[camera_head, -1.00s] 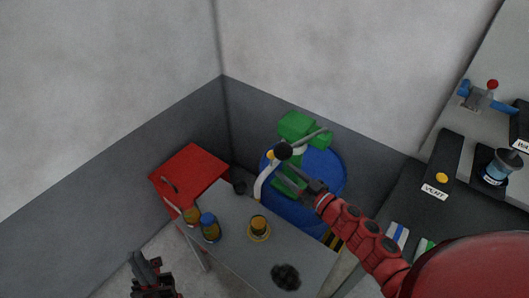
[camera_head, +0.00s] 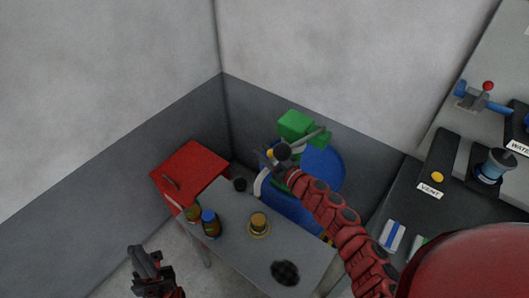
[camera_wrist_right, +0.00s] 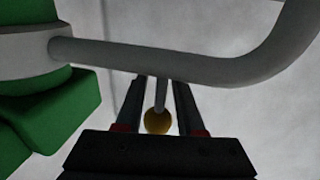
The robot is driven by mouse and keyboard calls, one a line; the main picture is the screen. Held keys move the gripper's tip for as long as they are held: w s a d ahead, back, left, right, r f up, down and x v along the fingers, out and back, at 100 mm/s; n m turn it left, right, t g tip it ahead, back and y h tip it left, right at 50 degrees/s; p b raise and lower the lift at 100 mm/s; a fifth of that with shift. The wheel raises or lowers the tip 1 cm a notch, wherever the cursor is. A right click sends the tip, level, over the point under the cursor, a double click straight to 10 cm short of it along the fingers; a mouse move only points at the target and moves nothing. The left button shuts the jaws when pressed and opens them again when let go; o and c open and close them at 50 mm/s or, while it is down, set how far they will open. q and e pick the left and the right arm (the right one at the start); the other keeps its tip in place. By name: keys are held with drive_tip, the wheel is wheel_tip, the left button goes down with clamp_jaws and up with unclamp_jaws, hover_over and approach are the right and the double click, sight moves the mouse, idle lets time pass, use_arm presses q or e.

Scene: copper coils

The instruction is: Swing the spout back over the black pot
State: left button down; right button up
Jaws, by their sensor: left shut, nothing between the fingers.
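The grey spout is a curved pipe coming from a green pump head (camera_head: 296,125) on a blue drum (camera_head: 325,170). It crosses the right wrist view as a grey pipe (camera_wrist_right: 190,65). A thin rod with a yellow ball (camera_wrist_right: 158,122) hangs below the pipe. My right gripper (camera_head: 268,160) is at the spout in the head view. In the right wrist view its fingers (camera_wrist_right: 160,95) are apart, one on each side of the rod, with gaps visible. My left gripper (camera_head: 142,258) is shut and empty, front left.
A red cabinet (camera_head: 190,168) stands left. A black bench (camera_head: 405,205) is at right.

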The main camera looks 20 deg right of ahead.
clamp_jaws()
idle(1.2)
